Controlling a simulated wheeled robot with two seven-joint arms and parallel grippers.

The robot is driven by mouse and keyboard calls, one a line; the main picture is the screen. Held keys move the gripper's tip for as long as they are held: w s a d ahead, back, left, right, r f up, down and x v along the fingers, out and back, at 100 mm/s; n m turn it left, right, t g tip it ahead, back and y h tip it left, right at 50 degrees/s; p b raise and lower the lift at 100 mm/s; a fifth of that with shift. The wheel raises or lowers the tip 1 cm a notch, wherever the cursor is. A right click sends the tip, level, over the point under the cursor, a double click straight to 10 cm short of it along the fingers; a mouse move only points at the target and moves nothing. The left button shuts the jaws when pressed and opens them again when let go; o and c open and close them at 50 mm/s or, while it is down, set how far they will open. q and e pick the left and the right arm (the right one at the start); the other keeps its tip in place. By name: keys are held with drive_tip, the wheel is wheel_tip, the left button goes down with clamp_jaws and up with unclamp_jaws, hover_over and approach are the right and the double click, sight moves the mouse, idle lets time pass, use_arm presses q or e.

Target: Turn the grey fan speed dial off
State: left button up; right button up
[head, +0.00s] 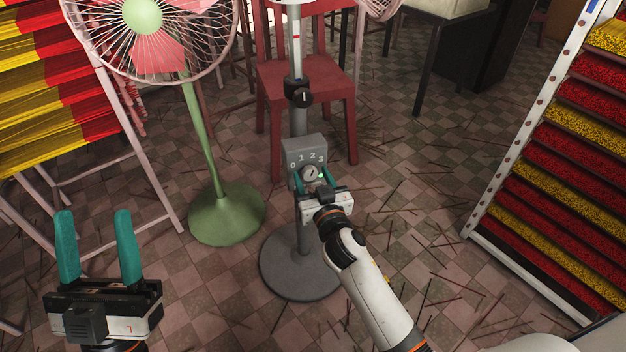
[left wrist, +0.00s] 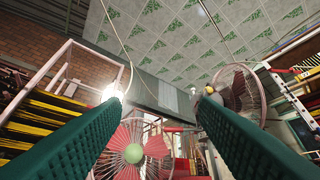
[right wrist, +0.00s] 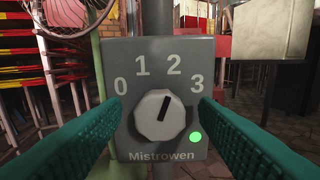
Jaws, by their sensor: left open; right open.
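The grey fan speed dial (right wrist: 160,115) is a round knob on the grey control box (right wrist: 190,60), marked 0, 1, 2, 3. Its dark pointer line tilts up and slightly right, toward the 2. A green light (right wrist: 195,138) glows at the lower right of the box. The dial also shows in the head view (head: 310,173). My right gripper (head: 316,178) is open in front of the box, its teal fingers on either side of the dial with gaps visible in the right wrist view. My left gripper (head: 94,216) is open and empty at the lower left, far from the dial.
The box sits on a grey fan stand with a round base (head: 300,275). A green fan (head: 225,212) stands left of it, a red chair (head: 308,90) behind. Incense racks flank both sides (head: 540,190). Loose sticks litter the tiled floor.

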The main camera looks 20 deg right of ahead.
drive_tip(key=shift+c, duration=0.2)
drive_tip(key=c, duration=0.9)
drive_tip(key=shift+c, duration=0.2)
